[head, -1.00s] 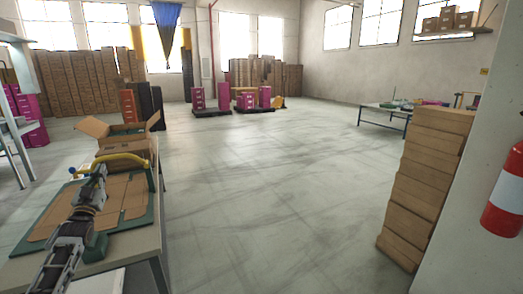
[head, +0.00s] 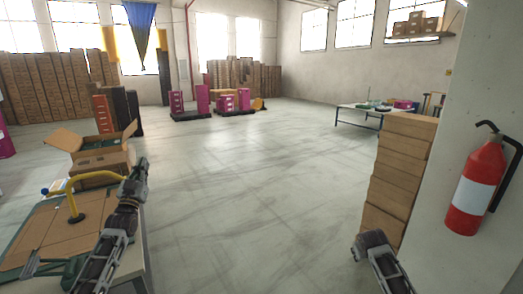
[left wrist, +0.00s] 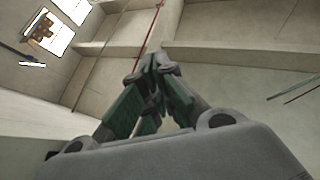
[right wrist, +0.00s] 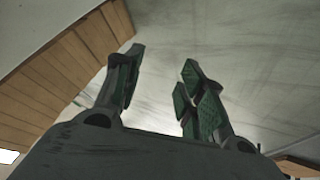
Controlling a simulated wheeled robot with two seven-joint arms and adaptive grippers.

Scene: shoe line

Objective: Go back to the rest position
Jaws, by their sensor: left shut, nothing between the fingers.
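In the head view my left gripper (head: 140,168) is raised in front of the work table's right side, beside the open carton. In the left wrist view its two green-padded fingers (left wrist: 157,62) meet at the tips, with nothing between them. My right gripper (head: 366,243) shows at the lower right of the head view, in front of the stacked boxes. In the right wrist view its fingers (right wrist: 162,62) stand apart and the gap is empty.
The work table carries flat cardboard (head: 45,235) and a yellow curved handle (head: 75,200). Beyond is an open carton (head: 100,160). Brown boxes (head: 395,165) are stacked at right beside a fire extinguisher (head: 473,190). The middle floor (head: 250,190) is clear.

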